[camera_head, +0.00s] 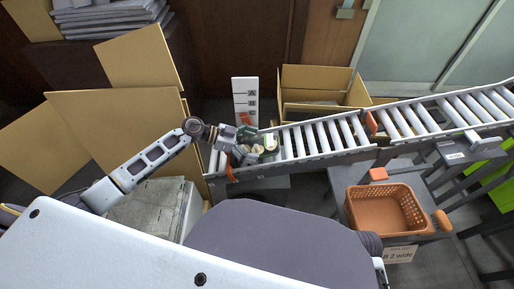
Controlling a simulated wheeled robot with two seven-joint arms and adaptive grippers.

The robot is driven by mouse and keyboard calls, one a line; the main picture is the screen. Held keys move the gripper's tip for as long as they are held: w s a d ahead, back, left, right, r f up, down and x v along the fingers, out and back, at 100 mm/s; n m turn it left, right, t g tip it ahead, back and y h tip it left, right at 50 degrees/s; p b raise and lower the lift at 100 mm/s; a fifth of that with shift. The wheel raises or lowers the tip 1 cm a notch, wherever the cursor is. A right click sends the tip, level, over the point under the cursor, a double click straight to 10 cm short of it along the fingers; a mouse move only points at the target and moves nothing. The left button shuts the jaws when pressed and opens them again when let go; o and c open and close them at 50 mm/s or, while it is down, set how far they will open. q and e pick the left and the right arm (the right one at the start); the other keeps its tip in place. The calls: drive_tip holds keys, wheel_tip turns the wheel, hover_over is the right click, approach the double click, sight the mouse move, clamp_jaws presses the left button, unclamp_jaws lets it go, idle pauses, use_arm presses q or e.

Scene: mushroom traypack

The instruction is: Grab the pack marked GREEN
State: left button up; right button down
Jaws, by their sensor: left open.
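A small cluster of packs (268,143) with pale, tan and greenish parts sits at the left end of the roller conveyor (325,135). The pieces are small and overlap, so I cannot read a GREEN mark on any of them. My left arm reaches in from the left, and my left gripper (246,136) is open over the left side of this cluster. It partly hides the packs, and I cannot tell whether its fingers touch one. My right gripper is not in view.
A white board marked A and B (245,95) stands just behind the conveyor end. Open cardboard boxes (325,82) stand behind and to the left (120,125). An orange basket (385,210) sits on a grey stand at right. The conveyor's middle rollers are clear.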

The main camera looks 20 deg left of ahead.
sight(263, 146)
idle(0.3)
use_arm(q)
drive_tip(key=c, duration=1)
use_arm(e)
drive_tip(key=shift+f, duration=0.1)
use_arm(q)
drive_tip(key=shift+r, duration=0.15)
drive_tip(key=shift+r+p, duration=0.3)
drive_tip(key=shift+r, duration=0.65)
drive_tip(key=shift+r+p, duration=0.55)
drive_tip(key=shift+r, duration=0.15)
drive_tip(key=shift+s+d, duration=0.25)
drive_tip(key=shift+s, duration=0.75)
drive_tip(key=s+p, duration=0.1)
drive_tip(key=s, duration=0.1)
drive_tip(key=s+d, duration=0.1)
drive_tip(key=s, duration=0.1)
drive_tip(key=shift+s+d+p, duration=0.1)
drive_tip(key=shift+p, duration=0.3)
drive_tip(key=s+d+p, duration=0.2)
drive_tip(key=s+d, duration=0.1)
drive_tip(key=s, duration=0.8)
drive_tip(key=shift+d+p, duration=0.15)
drive_tip(key=shift+p, duration=0.2)
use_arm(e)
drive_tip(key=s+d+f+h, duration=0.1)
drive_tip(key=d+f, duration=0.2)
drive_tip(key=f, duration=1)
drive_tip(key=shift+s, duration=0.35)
